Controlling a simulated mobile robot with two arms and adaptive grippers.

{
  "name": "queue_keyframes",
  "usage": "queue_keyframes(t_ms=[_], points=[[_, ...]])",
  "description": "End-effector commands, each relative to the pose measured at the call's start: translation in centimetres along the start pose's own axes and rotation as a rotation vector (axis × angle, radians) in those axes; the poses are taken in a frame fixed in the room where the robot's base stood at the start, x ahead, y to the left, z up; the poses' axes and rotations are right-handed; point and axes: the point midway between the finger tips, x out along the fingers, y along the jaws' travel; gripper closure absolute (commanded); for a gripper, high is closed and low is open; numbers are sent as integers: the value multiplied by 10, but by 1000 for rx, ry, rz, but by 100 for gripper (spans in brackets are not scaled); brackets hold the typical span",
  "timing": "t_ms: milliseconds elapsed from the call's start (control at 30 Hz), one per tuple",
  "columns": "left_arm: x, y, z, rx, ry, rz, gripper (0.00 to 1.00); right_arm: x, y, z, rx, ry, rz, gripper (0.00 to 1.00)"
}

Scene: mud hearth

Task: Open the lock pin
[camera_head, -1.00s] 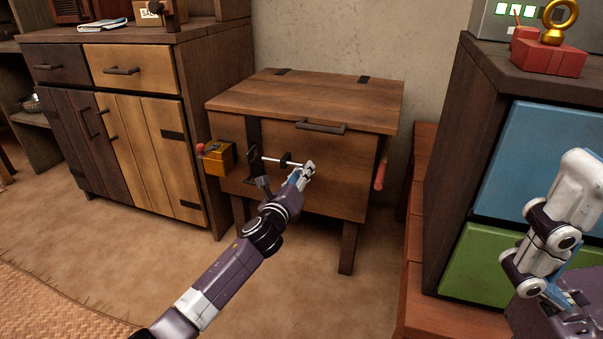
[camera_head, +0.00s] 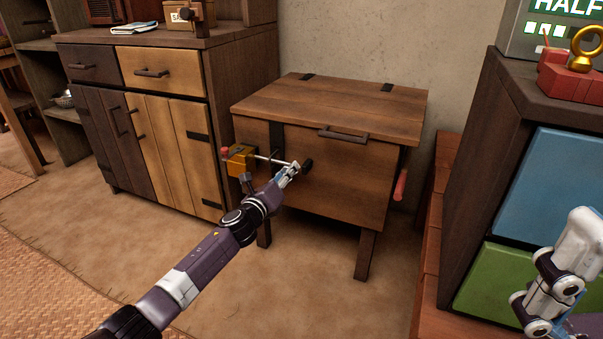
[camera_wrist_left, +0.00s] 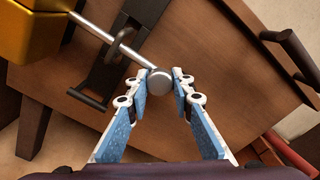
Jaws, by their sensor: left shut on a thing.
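The lock pin (camera_head: 270,158) is a thin silver rod across the front of the wooden chest (camera_head: 330,175). A yellow box (camera_head: 241,158) with a red knob sits at its left end. In the left wrist view the pin (camera_wrist_left: 100,36) runs from the yellow box (camera_wrist_left: 28,30) past a grey loop (camera_wrist_left: 124,45) on a dark strap to a round grey end knob (camera_wrist_left: 159,82). My left gripper (camera_head: 291,169) is shut on this knob; it also shows in the left wrist view (camera_wrist_left: 163,88). My right gripper (camera_head: 562,275) is partly cut off; its fingertips are unclear.
The chest has a lid handle (camera_head: 342,134) and a red side handle (camera_head: 400,185). A cabinet (camera_head: 150,120) stands left, another unit (camera_head: 500,165) right. The floor in front is clear.

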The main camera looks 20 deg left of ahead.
Motion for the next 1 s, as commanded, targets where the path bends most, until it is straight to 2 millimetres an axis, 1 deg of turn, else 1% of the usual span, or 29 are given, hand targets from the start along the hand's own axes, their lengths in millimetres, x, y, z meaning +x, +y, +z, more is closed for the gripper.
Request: queue_keyframes(t_ms=[33,300,333,467,800,867,1000], points=[[2,3,14,2,-18,5,100,0,0,0,0,0,0,0],[2,6,16,2,-21,12,100,0,0,0,0,0,0,0],[2,6,16,2,-21,13,75,0,0,0,0,-1,0,0],[2,6,16,1,-21,13,61,0,0,0,1,-1,0,0],[0,4,10,0,-13,8,60,1,0,-1,0,4,-1,0],[-4,5,9,0,-11,9,60,1,0,-1,0,3,-1,0],[-19,6,8,2,-10,8,60,1,0,-1,0,2,-1,0]])
